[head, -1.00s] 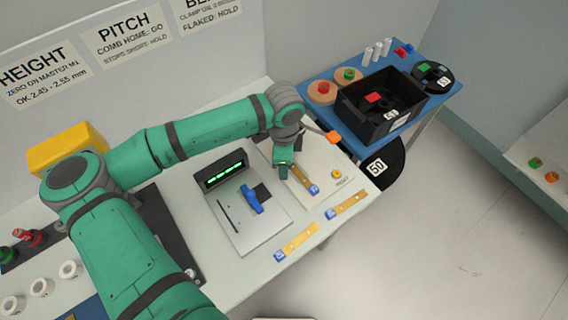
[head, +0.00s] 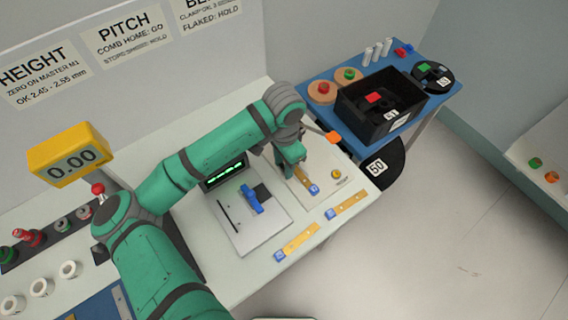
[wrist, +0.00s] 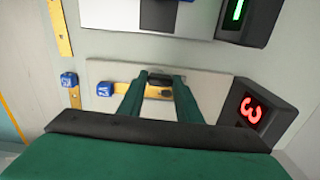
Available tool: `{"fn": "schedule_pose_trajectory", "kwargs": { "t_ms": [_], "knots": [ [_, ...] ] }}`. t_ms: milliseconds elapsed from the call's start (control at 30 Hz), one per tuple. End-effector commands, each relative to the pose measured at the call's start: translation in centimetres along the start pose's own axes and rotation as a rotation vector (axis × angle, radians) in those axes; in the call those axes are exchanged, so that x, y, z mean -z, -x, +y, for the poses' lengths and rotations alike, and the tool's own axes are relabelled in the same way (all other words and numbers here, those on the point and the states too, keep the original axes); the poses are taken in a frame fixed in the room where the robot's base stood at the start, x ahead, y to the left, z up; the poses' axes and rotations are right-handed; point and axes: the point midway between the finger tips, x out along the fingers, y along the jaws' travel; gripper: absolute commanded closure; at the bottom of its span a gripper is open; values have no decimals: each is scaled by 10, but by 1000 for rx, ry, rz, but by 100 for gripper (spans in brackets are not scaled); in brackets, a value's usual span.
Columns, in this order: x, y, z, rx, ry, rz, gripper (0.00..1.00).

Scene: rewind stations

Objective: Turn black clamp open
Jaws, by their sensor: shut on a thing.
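The black clamp (wrist: 160,79) shows in the wrist view as a small dark block over a brass strip (wrist: 124,88) with a blue end, on a pale plate (wrist: 215,85). My gripper (wrist: 160,90) has its two green fingers on either side of the clamp and is shut on it. In the head view my gripper (head: 292,165) reaches down at the pale plate's left part and hides the clamp. The strip's blue-tagged end (head: 313,189) sticks out beside it. I cannot tell how far the clamp is turned.
A grey fixture with a blue handle (head: 251,199) and green display (head: 224,174) stands left of my gripper. Two brass strips (head: 297,242) (head: 347,205) lie near the front edge. A display reading 3 (wrist: 254,111) stands close by. A black bin (head: 380,108) sits on the blue table.

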Motion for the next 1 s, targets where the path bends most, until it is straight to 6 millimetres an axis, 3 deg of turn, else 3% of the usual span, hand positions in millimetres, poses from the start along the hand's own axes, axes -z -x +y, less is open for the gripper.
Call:
{"fn": "schedule_pose_trajectory", "kwargs": {
  "t_ms": [467,500,567,867,1000],
  "knots": [
    [0,0,-1,2,15,0,91],
    [0,0,-1,1,15,0,64],
    [0,0,-1,1,15,0,50],
    [0,1,0,1,14,0,50],
    [0,10,0,2,14,1,50]
  ]
}}
